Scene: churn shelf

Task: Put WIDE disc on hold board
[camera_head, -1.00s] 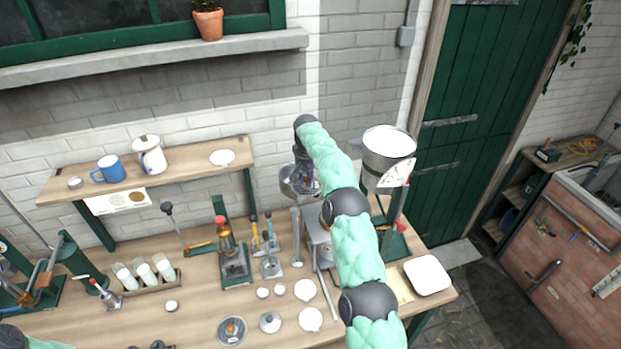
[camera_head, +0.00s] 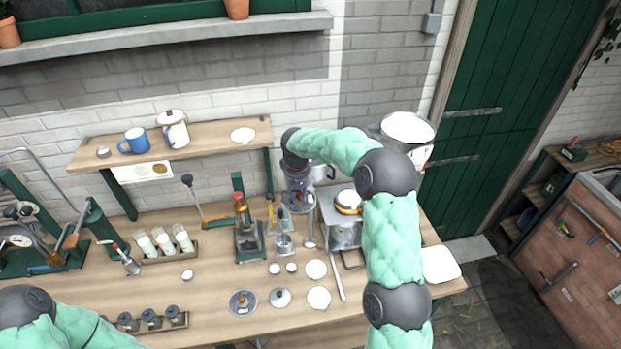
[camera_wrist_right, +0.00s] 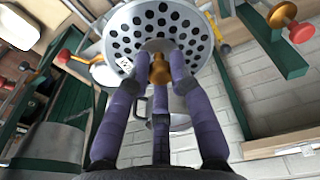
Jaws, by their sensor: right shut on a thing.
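A round metal disc full of holes with a brass knob (camera_wrist_right: 160,70) is held in my right gripper (camera_wrist_right: 160,62). Its three purple fingers are closed round the knob in the right wrist view. A small white tag with unreadable marking sits on the disc face. In the head view my right gripper (camera_head: 299,186) hangs above the bench, left of the grey metal box, with the disc (camera_head: 299,207) below it. The hold board cannot be told for sure in either view. My left arm shows at lower left, but its gripper is out of view.
A metal box (camera_head: 340,230) and a large canister (camera_head: 408,130) stand right.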

